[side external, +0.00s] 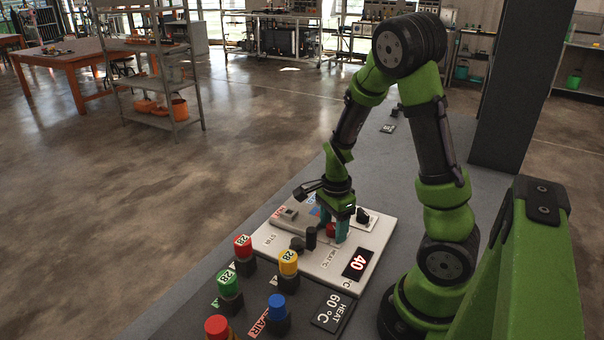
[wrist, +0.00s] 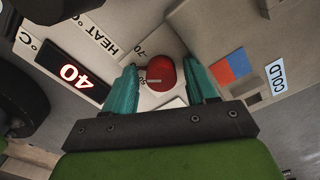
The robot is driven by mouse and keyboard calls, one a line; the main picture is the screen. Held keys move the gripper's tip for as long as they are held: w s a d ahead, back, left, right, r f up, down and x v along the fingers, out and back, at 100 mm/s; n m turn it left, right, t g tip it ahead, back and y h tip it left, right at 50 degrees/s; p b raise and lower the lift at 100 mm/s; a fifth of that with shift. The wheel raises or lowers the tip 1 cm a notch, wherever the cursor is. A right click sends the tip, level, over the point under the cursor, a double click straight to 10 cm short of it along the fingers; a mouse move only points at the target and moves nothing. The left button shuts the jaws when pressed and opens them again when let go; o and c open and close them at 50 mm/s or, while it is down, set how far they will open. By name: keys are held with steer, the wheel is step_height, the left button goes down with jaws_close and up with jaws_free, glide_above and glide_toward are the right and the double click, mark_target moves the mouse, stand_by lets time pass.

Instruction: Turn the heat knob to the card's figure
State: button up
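The red heat knob (wrist: 160,74) has a pale pointer line and sits on the panel beside printed scale figures; "70" is legible. In the side external view the knob (side external: 331,230) is partly hidden by my gripper. My gripper (wrist: 160,66) is open, with one teal finger on each side of the knob and a narrow gap seen on both sides. The panel display (side external: 357,263) reads 40, also in the wrist view (wrist: 72,74).
Dark posts with red (side external: 243,247), yellow (side external: 288,262), green (side external: 229,284) and blue (side external: 277,306) caps stand left of the card. A dark knob (side external: 311,237) stands close to my gripper on the panel. A red-blue patch and COLD label (wrist: 276,77) lie right of the fingers.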

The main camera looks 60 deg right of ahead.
mark_target(333, 226)
steer(key=shift+r, duration=3.55)
step_height(333, 226, up, 17)
